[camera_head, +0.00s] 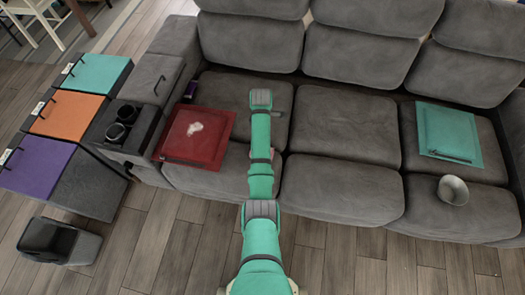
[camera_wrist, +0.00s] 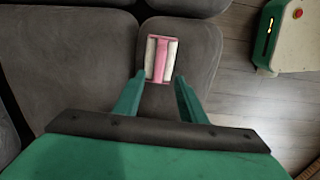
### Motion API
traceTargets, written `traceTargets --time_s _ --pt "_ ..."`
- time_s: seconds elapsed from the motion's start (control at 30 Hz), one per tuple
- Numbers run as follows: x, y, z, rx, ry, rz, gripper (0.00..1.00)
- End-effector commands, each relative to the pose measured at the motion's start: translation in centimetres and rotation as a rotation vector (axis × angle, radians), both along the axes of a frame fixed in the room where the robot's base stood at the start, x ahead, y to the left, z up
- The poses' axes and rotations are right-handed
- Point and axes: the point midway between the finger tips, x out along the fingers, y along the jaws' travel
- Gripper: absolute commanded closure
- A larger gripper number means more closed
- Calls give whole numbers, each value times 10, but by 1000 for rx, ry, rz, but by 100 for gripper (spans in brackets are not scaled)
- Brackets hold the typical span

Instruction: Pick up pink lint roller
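The pink lint roller (camera_wrist: 161,58) lies on a grey sofa seat in the wrist view, a pink strip with pale bands along both sides. My gripper (camera_wrist: 159,80) is open, its two green fingers apart. The roller shows between and just beyond the fingertips, with nothing held. How high the fingers are above it I cannot tell. In the head view my green arm reaches over the middle of the sofa and hides the gripper. Only a small pale pinkish bit shows beside the arm there, perhaps the roller's edge.
The grey sofa (camera_head: 345,187) fills the middle. A dark bin (camera_head: 45,240) stands at the left front.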

Motion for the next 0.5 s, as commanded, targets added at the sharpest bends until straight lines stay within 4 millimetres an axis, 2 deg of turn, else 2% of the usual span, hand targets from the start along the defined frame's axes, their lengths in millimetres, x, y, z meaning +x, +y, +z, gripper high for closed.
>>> traceTargets --time_s 0.1,0.37,0.5 --pt "-1 0 -18 -1 2 0 62" --pt "0 0 -36 0 -1 1 62" --pt "-1 -1 -54 -1 1 1 62"
